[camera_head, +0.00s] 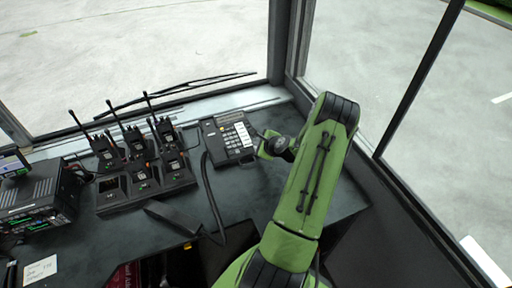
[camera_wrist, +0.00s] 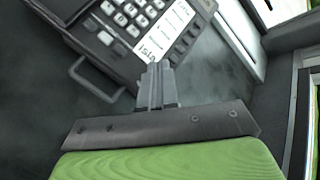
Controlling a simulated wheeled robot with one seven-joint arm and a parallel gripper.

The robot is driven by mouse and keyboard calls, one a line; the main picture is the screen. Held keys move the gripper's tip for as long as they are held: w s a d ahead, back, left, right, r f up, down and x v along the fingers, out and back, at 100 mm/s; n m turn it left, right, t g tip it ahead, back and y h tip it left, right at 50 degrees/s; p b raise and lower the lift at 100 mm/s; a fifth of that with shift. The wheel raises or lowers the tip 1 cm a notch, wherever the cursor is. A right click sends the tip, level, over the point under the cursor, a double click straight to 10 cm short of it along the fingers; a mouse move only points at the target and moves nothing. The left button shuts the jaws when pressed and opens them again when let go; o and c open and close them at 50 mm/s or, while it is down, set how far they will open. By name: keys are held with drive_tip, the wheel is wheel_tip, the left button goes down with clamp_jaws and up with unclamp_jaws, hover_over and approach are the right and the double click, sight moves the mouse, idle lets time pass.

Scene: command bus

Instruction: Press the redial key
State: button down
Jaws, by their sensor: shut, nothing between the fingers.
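The black desk phone (camera_head: 224,142) sits on the dark counter below the windshield, with a white label strip between its keys. In the wrist view the phone (camera_wrist: 122,50) fills the upper left, with light keys (camera_wrist: 122,18) left of the strip and dark keys (camera_wrist: 185,40) right of it. I cannot tell which key is redial. My gripper (camera_wrist: 157,66) is shut and empty, its tips over or close to the phone's near edge by the strip's end. I cannot tell whether they touch. In the head view my arm and wrist hide the fingertips at the phone's right.
A charger rack (camera_head: 148,195) with several handheld radios stands left of the phone. A black cord (camera_head: 212,200) runs down from the phone's left. A radio unit (camera_head: 38,200) and a note (camera_head: 41,268) are farther left. The window post (camera_head: 283,50) rises behind the phone.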

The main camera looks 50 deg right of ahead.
idle(0.3)
drive_tip(key=shift+f+b, duration=0.35)
drive_tip(key=shift+f, duration=0.05)
drive_tip(key=shift+w+f, duration=0.1)
drive_tip(key=shift+f, duration=0.2)
idle(0.3)
drive_tip(key=shift+r, duration=0.1)
drive_tip(key=shift+r+p, duration=0.3)
drive_tip(key=shift+r, duration=0.35)
drive_tip(key=r+p, duration=0.2)
drive_tip(key=r, duration=0.1)
drive_tip(key=r+p, duration=0.1)
drive_tip(key=r, duration=0.1)
drive_tip(key=shift+s+a+p, duration=0.2)
drive_tip(key=shift+s+p, duration=0.2)
